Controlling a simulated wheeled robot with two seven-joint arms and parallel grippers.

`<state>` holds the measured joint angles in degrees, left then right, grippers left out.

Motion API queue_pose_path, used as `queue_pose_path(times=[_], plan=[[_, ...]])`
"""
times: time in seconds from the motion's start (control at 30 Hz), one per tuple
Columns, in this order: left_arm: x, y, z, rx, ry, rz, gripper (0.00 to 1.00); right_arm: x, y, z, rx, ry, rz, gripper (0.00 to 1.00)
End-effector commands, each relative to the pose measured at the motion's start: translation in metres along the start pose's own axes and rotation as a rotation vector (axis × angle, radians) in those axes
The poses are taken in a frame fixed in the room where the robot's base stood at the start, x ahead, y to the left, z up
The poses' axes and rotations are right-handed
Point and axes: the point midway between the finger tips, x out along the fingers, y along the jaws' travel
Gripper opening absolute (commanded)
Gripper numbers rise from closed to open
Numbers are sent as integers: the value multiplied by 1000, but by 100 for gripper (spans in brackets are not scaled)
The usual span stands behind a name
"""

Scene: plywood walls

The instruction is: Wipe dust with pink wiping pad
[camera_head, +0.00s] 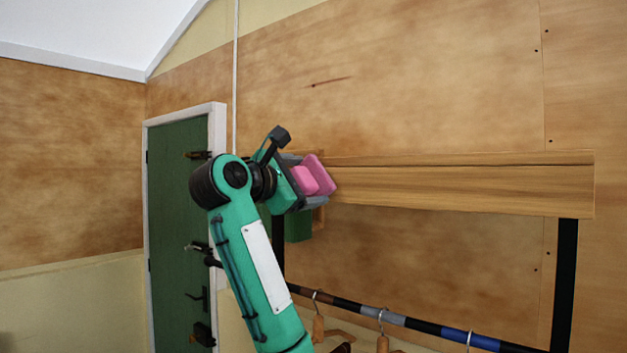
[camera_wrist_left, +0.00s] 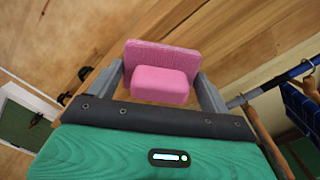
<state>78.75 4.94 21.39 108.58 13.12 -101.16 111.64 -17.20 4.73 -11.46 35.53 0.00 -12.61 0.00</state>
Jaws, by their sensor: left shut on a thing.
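The pink wiping pad (camera_head: 318,177) is held in my left gripper (camera_head: 304,182), at the left end of a wooden shelf (camera_head: 460,186). In the left wrist view the pad (camera_wrist_left: 160,72) has a block-shaped grip, and the fingers of my left gripper (camera_wrist_left: 163,88) close on it from both sides. The pad's flat face points away from the gripper, toward the wood. I cannot tell whether the pad touches the shelf. No dust can be made out on the shelf face. My right gripper is not in view.
Below the shelf a striped rail (camera_head: 400,321) carries several wooden hangers (camera_head: 383,343). A dark post (camera_head: 565,285) stands under the shelf's right end. A green door (camera_head: 178,240) with a white frame is at the left.

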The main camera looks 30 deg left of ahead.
Motion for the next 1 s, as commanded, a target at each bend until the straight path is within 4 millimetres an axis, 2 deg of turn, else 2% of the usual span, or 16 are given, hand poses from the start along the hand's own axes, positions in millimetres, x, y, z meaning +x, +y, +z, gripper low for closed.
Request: queue_pose_path(times=[0.27,0.7,1.0], plan=[[3,1,-1,1,-1,0,63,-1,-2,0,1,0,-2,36],[6,-22,26,1,-2,-2,63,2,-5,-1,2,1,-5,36],[6,-24,29,1,-1,-2,63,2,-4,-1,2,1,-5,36]])
